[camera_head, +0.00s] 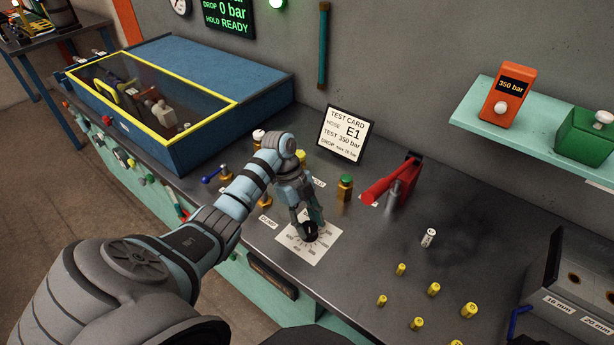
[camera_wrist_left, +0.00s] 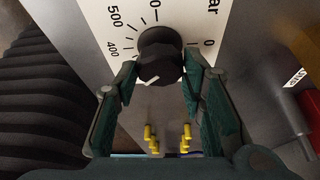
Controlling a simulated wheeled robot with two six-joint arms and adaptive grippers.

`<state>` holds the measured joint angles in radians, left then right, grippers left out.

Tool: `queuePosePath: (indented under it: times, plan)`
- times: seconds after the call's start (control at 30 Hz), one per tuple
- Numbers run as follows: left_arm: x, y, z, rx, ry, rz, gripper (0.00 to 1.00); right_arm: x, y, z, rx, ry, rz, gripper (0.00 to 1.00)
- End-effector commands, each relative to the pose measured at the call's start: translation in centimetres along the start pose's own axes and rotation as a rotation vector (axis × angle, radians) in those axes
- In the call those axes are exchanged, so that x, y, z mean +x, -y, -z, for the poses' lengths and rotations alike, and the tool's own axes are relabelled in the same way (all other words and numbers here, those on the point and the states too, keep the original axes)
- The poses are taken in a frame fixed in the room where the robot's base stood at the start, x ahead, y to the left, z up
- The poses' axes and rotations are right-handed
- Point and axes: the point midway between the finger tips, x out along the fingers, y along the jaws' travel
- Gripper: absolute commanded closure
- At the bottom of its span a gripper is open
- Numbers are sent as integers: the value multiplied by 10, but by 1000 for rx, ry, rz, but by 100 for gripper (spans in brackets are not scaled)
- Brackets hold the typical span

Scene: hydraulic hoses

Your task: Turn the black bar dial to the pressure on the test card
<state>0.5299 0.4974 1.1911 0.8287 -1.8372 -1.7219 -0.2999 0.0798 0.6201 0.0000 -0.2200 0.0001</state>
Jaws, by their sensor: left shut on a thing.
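The black bar dial (camera_head: 310,230) sits on a white scale plate (camera_head: 326,246) on the bench. In the left wrist view the dial (camera_wrist_left: 160,56) has a pale mark on its near, lower side. The numbers 500, 400 and 0 show around it; the value at the mark is hidden. My left gripper (camera_head: 310,226) is shut on the dial, one green-padded finger on each side; it also fills the left wrist view (camera_wrist_left: 162,76). The test card (camera_head: 346,134) stands upright behind and reads hose E1, test 350 bar. My right gripper is not in view.
A red lever (camera_head: 390,182) and a brass fitting with a green top (camera_head: 344,187) stand close right of the gripper. Several yellow-topped fittings (camera_head: 433,289) stand at the front right. A blue test box (camera_head: 215,72) is at the back left. An orange gauge (camera_head: 508,95) on the shelf reads 350 bar.

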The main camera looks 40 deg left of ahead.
Motion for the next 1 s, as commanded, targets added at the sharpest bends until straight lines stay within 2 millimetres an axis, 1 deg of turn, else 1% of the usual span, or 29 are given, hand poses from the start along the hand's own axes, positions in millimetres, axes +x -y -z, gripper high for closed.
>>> queuePosePath:
  times: [0.03,0.1,0.4,0.63,1.0]
  plan:
    - [3,1,-1,34,0,-12,91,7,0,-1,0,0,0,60]
    - [3,1,-1,86,-1,-34,91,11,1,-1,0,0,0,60]
    - [2,2,0,247,-1,-102,91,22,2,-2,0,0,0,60]
    - [2,1,0,300,0,-125,91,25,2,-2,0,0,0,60]
    - [1,1,0,307,-1,-130,91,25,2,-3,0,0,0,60]
